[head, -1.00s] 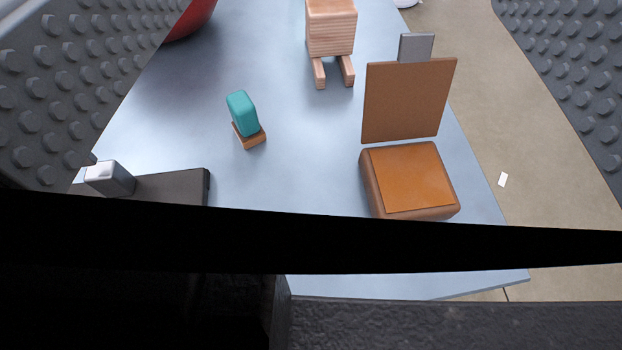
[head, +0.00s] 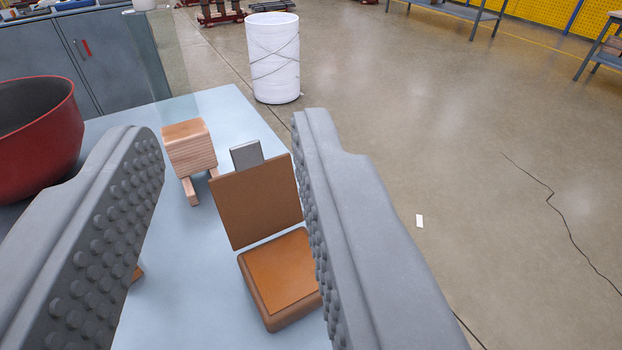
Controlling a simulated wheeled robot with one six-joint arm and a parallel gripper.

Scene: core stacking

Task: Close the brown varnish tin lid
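The brown varnish tin (head: 280,278) stands on the light blue table, seen between my fingers. Its brown lid (head: 255,202) stands up, open, at the tin's far edge, with a grey tab (head: 246,154) on top. My gripper (head: 228,145) is open, with one studded grey finger at the left and one at the right. Nothing is between the pads that I can see it holding. The right finger covers the tin's right edge and overlaps the lid's right edge in the picture. I cannot tell whether it touches them.
A wooden block on legs (head: 190,150) stands behind the lid to the left. A red bowl (head: 38,140) is at the far left. A white barrel (head: 273,60) stands on the floor beyond.

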